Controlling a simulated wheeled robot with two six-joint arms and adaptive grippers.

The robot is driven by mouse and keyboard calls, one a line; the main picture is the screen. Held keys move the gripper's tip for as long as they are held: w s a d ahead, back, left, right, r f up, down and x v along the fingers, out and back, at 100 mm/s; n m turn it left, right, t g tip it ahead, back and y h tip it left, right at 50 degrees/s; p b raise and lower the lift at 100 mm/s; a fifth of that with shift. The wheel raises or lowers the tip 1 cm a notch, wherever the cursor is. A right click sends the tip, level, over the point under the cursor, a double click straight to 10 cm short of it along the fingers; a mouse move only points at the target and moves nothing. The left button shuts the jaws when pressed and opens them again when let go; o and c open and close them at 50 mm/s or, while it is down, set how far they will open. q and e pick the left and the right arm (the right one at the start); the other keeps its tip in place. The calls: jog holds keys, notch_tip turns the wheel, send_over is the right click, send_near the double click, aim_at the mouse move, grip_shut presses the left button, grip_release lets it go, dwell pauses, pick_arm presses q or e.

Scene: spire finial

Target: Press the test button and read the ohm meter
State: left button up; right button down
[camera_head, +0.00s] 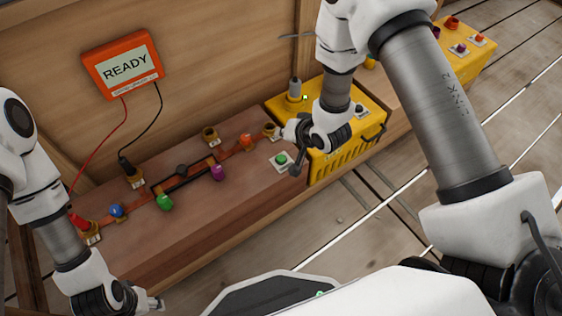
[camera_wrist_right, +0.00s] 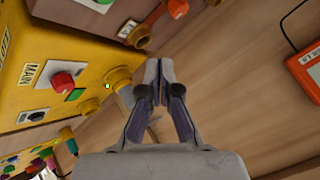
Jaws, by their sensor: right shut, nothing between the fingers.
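The ohm meter (camera_head: 123,64) is an orange box on the wooden back wall, and its screen reads READY. Its orange edge also shows in the right wrist view (camera_wrist_right: 308,72). A green button (camera_head: 281,158) on a pale plate sits on the brown bench near the yellow box; I see no label on it. My right gripper (camera_head: 287,131) is shut and empty, above the bench's right end beside the yellow box; its closed fingers show in the right wrist view (camera_wrist_right: 159,68). My left gripper (camera_head: 154,303) is low at the bench's front left; its jaws are unclear.
Red and black leads run from the meter to the brown bench (camera_head: 200,233). Coloured knobs, brass sockets and a dark copper-edged track lie along its top. The yellow box (camera_head: 345,158) stands at the right; the right wrist view shows its MAIN label and red knob (camera_wrist_right: 63,80).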

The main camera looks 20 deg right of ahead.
jog(key=b, duration=0.7)
send_over(283, 159)
notch_tip(283, 159, down, 7)
jog(key=shift+f, duration=0.1)
jog(key=shift+f+b, duration=0.4)
jog(key=shift+f, duration=0.4)
jog(key=shift+f, duration=0.1)
dwell(0.3)
jog(key=shift+f, duration=0.3)
jog(key=shift+f, duration=0.45)
dwell(0.5)
jog(key=shift+r, duration=0.1)
jog(key=shift+r+p, duration=0.75)
jog(key=shift+p, duration=0.1)
jog(key=shift+r, duration=0.1)
